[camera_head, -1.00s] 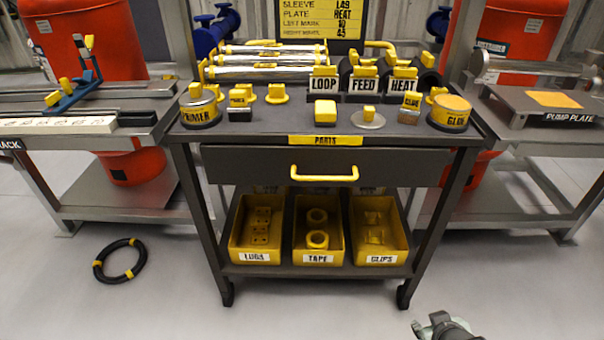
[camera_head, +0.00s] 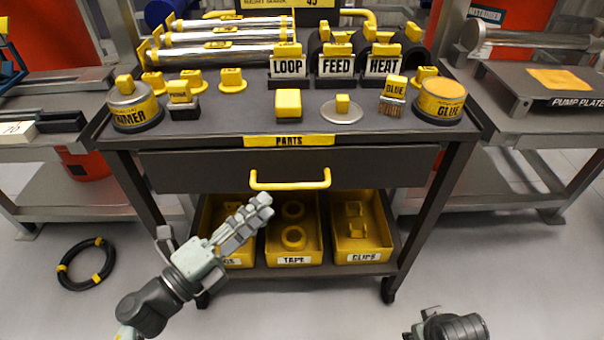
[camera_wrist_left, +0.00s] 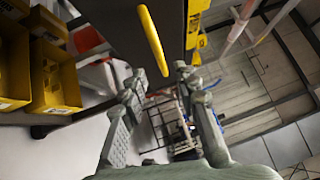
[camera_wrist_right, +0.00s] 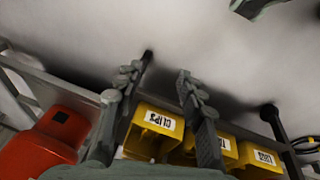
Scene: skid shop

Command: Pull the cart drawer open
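The cart drawer (camera_head: 385,168) has a dark front and sits shut under the cart top. Its yellow bar handle (camera_head: 290,185) is in the middle of the front. My left gripper (camera_head: 213,216) is open and empty, below and to the left of the handle in the head view. In the left wrist view the handle (camera_wrist_left: 153,40) appears ahead of the open fingertips (camera_wrist_left: 158,75), apart from them. My right gripper is at the bottom right of the head view, its fingers mostly hidden there; the right wrist view shows its fingers (camera_wrist_right: 166,65) open and empty.
The cart top (camera_head: 225,122) carries tins, labelled blocks and rollers. Yellow bins (camera_head: 358,235) stand on the lower shelf, partly behind my left gripper. Steel benches flank the cart. A black hose ring (camera_head: 86,264) lies on the floor at left. The floor right of the cart is clear.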

